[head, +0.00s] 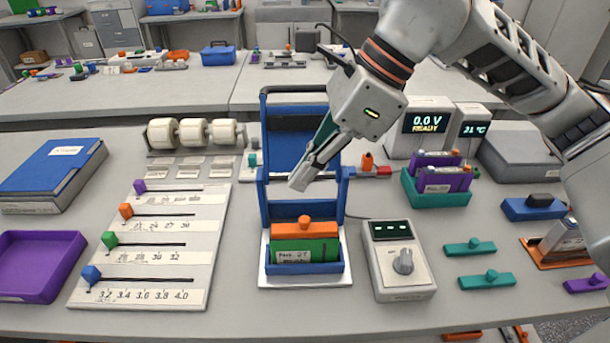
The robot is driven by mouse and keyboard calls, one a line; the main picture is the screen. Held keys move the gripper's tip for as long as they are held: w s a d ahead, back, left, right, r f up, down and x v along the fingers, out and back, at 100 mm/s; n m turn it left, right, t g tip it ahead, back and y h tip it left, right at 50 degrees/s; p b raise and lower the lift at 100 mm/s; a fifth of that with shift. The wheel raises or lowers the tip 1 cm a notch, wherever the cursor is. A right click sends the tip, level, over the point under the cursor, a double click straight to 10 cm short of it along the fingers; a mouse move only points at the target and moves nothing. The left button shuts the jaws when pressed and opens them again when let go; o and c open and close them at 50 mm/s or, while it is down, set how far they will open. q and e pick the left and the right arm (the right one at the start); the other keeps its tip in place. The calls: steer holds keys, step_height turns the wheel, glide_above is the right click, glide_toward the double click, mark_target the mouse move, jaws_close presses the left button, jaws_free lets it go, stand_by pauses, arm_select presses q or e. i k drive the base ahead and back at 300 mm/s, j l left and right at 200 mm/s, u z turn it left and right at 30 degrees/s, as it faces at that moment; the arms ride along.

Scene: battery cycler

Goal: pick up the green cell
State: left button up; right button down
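The green cell (318,252) stands in the base of the blue fixture (328,268), in the middle of the table's near half. Its body is green with a white label at the lower left, and an orange cap with a round knob covers its top. My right gripper (305,178) hangs above and behind the cell, in front of the fixture's upright blue panel, with its fingers pointing down and left. It is clear of the cell. The fingers overlap from this side, so their opening is hard to judge. My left gripper is out of view.
A grey box with a dial (402,266) stands right of the fixture. A slider board (190,230) lies to the left, beside a purple tray (38,262). Teal bars (486,279) and a teal rack of purple cells (438,198) are on the right.

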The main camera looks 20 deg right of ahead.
mark_target(311, 250)
steer(key=k, duration=1)
